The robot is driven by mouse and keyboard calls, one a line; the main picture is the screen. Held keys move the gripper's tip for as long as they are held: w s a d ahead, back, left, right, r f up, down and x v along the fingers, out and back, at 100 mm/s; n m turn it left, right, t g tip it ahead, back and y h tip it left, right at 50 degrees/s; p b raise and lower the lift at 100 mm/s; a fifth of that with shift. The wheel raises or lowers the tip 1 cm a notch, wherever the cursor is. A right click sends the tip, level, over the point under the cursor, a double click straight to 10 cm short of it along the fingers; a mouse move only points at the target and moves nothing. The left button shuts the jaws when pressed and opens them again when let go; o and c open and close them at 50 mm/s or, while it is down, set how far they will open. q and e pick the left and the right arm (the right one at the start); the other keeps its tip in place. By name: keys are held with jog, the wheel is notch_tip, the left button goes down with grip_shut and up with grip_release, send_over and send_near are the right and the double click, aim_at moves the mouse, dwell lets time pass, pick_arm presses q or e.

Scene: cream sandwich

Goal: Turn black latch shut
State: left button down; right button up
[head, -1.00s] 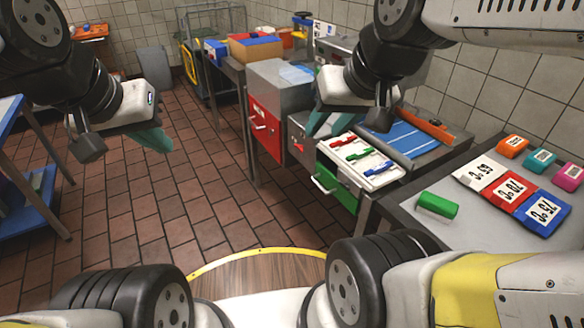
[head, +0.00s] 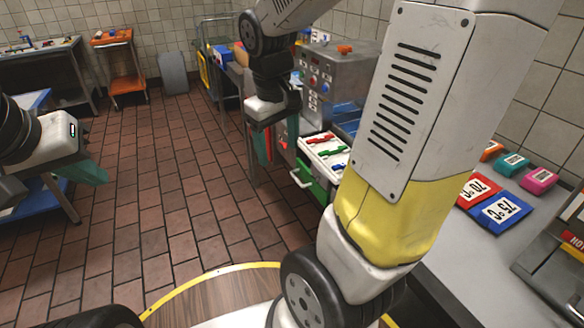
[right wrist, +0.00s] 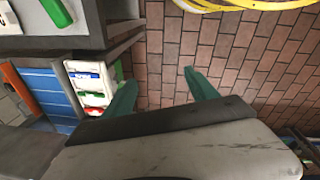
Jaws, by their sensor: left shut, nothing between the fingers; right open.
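I cannot make out a black latch in either current view. My right gripper (head: 277,142) is open and empty, its green fingers pointing down in front of the appliances along the right wall. Its arm hides much of them. In the right wrist view the two green fingers of this gripper (right wrist: 160,92) stand apart over bare brick floor. My left gripper (head: 88,172) is shut and empty at the left edge of the head view, over the floor near a blue table. A grey machine (head: 335,75) with buttons stands behind the right gripper.
A tray of red, green and blue pieces (head: 325,150) sits above a green drawer (head: 318,187) with a white handle. The right counter holds red and blue temperature cards (head: 503,209) and small coloured blocks. A yellow-rimmed round base (head: 215,295) is below. The tiled floor is open in the middle.

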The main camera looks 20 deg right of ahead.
jog(key=w+d+f+n+g+h, duration=0.2)
jog(key=w+d+f+n+h, duration=0.25)
jog(key=f, duration=0.45)
jog(key=w+d+f+n+g+h, duration=0.3)
jog(key=w+f+h, duration=0.25)
jog(key=f, duration=0.35)
jog(key=n+t+h, duration=0.5)
jog(key=n+h, duration=0.2)
jog(key=n, duration=0.1)
send_near(316, 179)
jog(key=w+d, duration=0.1)
jog(key=d, duration=0.6)
jog(key=shift+f, duration=0.25)
jog(key=shift+d, duration=0.15)
jog(key=c, duration=1.4)
